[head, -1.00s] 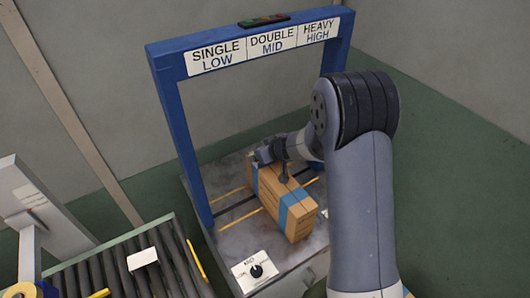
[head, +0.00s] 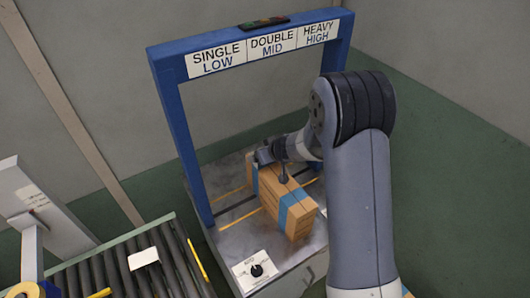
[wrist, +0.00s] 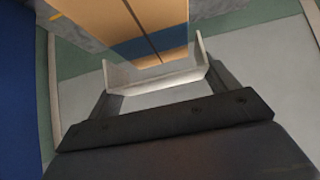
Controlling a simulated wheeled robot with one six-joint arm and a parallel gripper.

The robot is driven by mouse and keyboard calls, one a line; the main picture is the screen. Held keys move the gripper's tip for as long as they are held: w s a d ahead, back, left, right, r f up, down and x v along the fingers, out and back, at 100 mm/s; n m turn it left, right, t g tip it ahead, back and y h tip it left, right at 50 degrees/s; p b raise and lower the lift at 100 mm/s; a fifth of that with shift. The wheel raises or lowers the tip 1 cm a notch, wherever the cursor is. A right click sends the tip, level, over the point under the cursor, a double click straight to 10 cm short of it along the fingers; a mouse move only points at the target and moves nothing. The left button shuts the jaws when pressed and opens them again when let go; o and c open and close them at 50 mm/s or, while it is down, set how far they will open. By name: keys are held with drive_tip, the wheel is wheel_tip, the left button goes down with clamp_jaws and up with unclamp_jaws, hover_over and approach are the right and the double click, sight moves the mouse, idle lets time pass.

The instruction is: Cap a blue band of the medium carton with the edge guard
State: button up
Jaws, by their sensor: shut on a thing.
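The carton (head: 272,200) stands on the metal table under the blue frame. One blue band (head: 292,210) circles its near end and another (head: 254,179) shows at its far end. In the wrist view a blue band (wrist: 162,42) crosses the carton (wrist: 95,14) close to its edge. My gripper (head: 266,155) is at the carton's far end. In the wrist view its dark fingers are shut on the pale edge guard (wrist: 152,83), which lies open toward the carton edge by that band. Whether the guard touches the carton, I cannot tell. In the head view the guard cannot be made out.
The blue frame (head: 178,140) with its SINGLE, DOUBLE and HEAVY signs arches over the table (head: 235,250). A roller conveyor (head: 128,268) runs at the lower left.

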drive_tip(key=shift+f+b, duration=1.45)
drive_tip(key=shift+f, duration=0.6)
drive_tip(key=o, duration=0.9)
drive_tip(key=shift+c, duration=0.2)
drive_tip(key=p+v, duration=0.2)
drive_tip(key=v, duration=0.9)
drive_tip(key=shift+f, duration=0.1)
